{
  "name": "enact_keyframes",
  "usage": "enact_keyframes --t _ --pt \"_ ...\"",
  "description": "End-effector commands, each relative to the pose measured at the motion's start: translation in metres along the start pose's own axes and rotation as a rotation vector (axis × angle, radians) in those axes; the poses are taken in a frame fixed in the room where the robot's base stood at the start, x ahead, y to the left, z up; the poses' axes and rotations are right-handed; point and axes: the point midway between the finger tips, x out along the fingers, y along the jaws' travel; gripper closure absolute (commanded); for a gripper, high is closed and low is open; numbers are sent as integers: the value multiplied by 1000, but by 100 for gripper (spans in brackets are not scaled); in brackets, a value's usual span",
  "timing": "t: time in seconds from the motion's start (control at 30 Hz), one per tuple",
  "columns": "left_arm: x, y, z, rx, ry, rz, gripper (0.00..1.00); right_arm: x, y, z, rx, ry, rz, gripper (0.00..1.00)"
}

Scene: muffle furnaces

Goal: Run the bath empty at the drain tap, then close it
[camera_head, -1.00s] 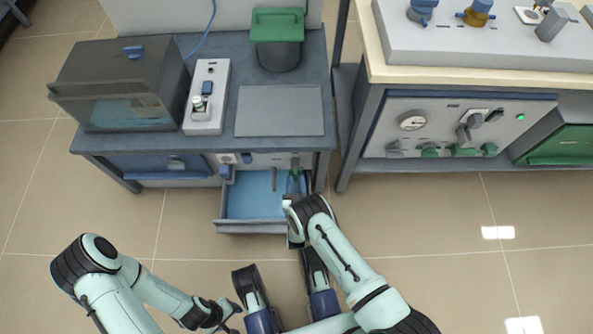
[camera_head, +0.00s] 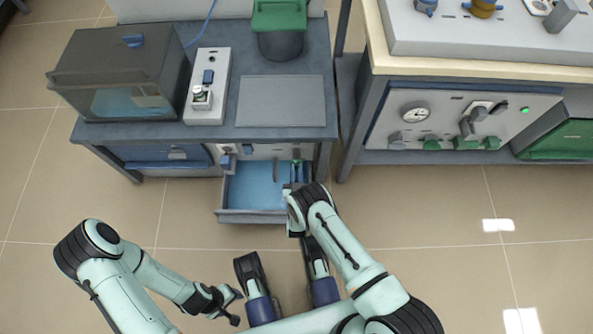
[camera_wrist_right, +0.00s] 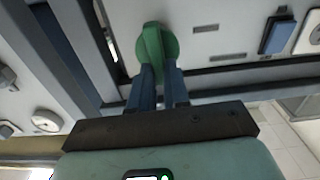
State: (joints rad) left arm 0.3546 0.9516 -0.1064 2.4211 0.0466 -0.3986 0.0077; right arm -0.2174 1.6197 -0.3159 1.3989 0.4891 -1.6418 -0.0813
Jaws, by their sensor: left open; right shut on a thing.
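A glass-fronted dark box (camera_head: 128,75) with pale blue showing behind its pane, perhaps the bath, stands on the left bench. Under the bench, a grey panel (camera_head: 260,151) carries a green tap handle (camera_wrist_right: 155,45), seen close in the right wrist view. My right gripper (camera_head: 298,168) is shut on that handle; its blue fingers (camera_wrist_right: 158,80) straddle the handle's lower end. A grey open-topped tray (camera_head: 250,217) with a blue inside sits below the panel. Whether liquid runs from the tap cannot be seen. My left gripper (camera_head: 235,306) is open and empty above the floor.
A switch box (camera_head: 208,85), a flat grey plate (camera_head: 280,101) and a dark pot with green lid (camera_head: 280,30) are on the bench. A second bench (camera_head: 385,65) at right has a gauge (camera_head: 416,112) and several green knobs. Floor in front is clear.

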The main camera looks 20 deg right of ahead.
Motion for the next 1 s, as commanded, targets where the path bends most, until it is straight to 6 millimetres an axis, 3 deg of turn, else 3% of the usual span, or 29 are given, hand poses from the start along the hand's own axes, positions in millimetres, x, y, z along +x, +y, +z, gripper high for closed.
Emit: enact_keyframes --t 0.27,1.0 --pt "-1 2 -2 3 8 3 36 1 -3 0 -154 1 -2 100" --pt "0 0 0 0 0 0 36 1 -14 5 -848 3 -2 100"
